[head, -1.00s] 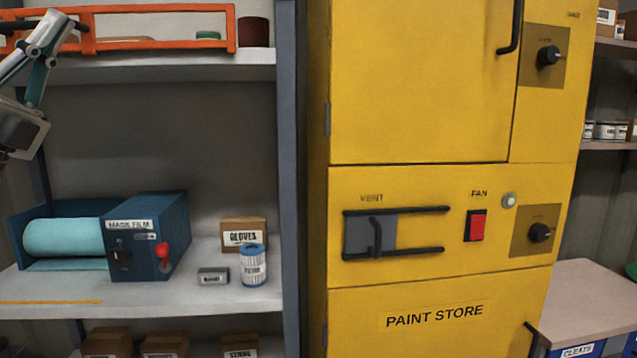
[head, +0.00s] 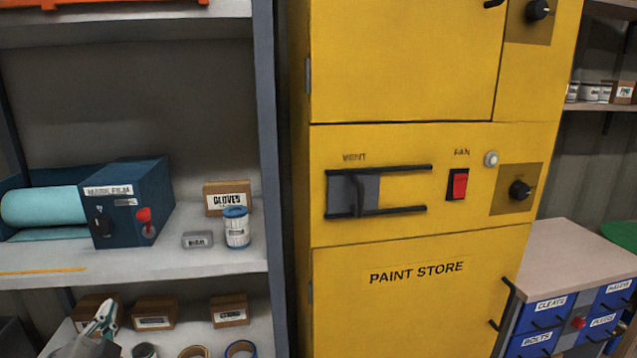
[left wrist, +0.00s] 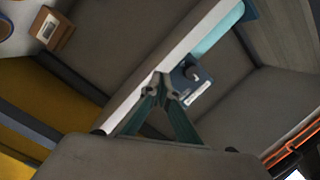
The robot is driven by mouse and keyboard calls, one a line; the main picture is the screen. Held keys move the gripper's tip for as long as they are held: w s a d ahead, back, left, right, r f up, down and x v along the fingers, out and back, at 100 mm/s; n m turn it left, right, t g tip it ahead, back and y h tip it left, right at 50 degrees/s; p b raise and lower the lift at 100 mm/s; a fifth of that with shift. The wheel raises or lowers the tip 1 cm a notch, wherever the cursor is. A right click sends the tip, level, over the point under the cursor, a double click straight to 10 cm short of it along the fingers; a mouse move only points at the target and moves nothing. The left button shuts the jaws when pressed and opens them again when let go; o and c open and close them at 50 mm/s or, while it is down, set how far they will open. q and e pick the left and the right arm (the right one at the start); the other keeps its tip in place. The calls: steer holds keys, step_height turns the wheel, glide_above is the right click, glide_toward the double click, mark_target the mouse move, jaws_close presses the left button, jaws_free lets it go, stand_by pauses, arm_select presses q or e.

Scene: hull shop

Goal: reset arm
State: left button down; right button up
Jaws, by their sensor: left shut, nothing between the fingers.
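My left gripper (head: 104,316) shows at the lower left of the head view, in front of the lower shelf with small boxes. It is shut and empty. In the left wrist view its fingers (left wrist: 163,88) meet at the tips, with the shelf edge and the mask film dispenser (left wrist: 190,75) beyond them. The blue dispenser (head: 130,215) also stands on the middle shelf in the head view, with its pale teal roll. My right gripper is not in view.
The yellow paint store cabinet (head: 400,190) fills the middle. A gloves box (head: 227,197), a filter can (head: 236,228) and a small grey block (head: 198,240) stand on the middle shelf (head: 150,265). A bench with blue drawers (head: 548,312) is at the right.

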arm_select(q)
steer(key=s+d+f+g+h, duration=0.1)
steer(key=s+d+f+g, duration=0.3)
steer(key=s+f, duration=0.65)
steer(key=s+d+f+g+h, duration=0.25)
steer(key=s+f+g, duration=0.25)
steer(key=s+f, duration=0.6)
steer(key=w+d+f+n+t+h, duration=0.2)
steer(key=d+f+h, duration=0.4)
steer(key=d+f, duration=0.7)
steer(key=d+t, duration=0.1)
steer(key=d, duration=0.2)
steer(key=shift+w+d+f+t+p, duration=0.15)
steer(key=shift+w+f+t+p, duration=0.15)
steer(key=shift+w+f+p, duration=0.1)
steer(key=shift+h, duration=0.25)
